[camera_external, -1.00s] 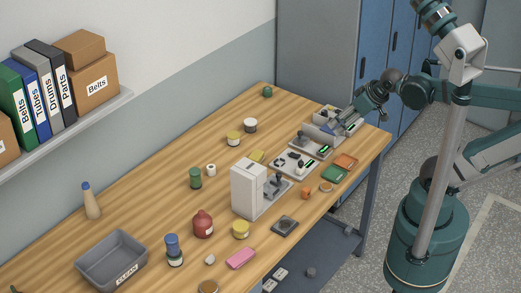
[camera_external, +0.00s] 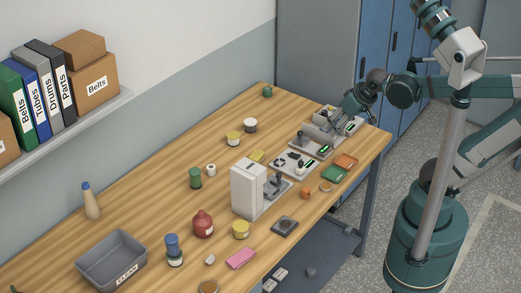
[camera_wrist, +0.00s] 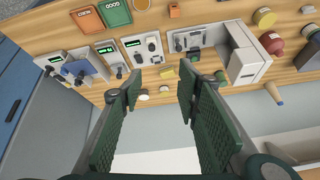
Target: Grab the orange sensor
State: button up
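A small orange block (camera_external: 305,193) sits near the table's front edge, right of the white machine. It also shows at the top of the wrist view (camera_wrist: 174,10). A flat orange box (camera_external: 346,161) lies farther right and shows at upper left in the wrist view (camera_wrist: 87,20). I cannot tell from the frames which one is the sensor. My gripper (camera_wrist: 158,80) is open, its dark green fingers apart with nothing between them.
A flat green box (camera_external: 334,174) lies beside the orange box. Grey instruments (camera_external: 296,163) and a tall white machine (camera_external: 246,188) stand behind the orange things. A yellow jar (camera_external: 241,229) and a dark square pad (camera_external: 285,225) are farther left. The table's left rear is mostly clear.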

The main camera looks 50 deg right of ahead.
jog(key=w+a+f+m+g+h+b, duration=0.1)
jog(key=w+a+f+m+g+b, duration=0.1)
jog(key=w+f+m, duration=0.3)
jog(key=w+a+f+m+g+h+b, duration=0.1)
jog(key=a+f+m+g, duration=0.15)
jog(key=f, duration=0.35)
jog(key=m+g+h+b, duration=0.2)
jog(key=m+b, duration=0.1)
jog(key=m, duration=0.6)
send_near(306, 189)
jog(key=x, duration=0.2)
jog(key=shift+w+f, duration=0.1)
jog(key=shift+f, duration=0.35)
jog(key=shift+x, duration=1.3)
jog(key=shift+b+x, duration=0.3)
jog(key=shift+x, duration=2.3)
jog(key=shift+d, duration=0.15)
jog(key=shift+c, duration=0.6)
jog(key=c, duration=0.8)
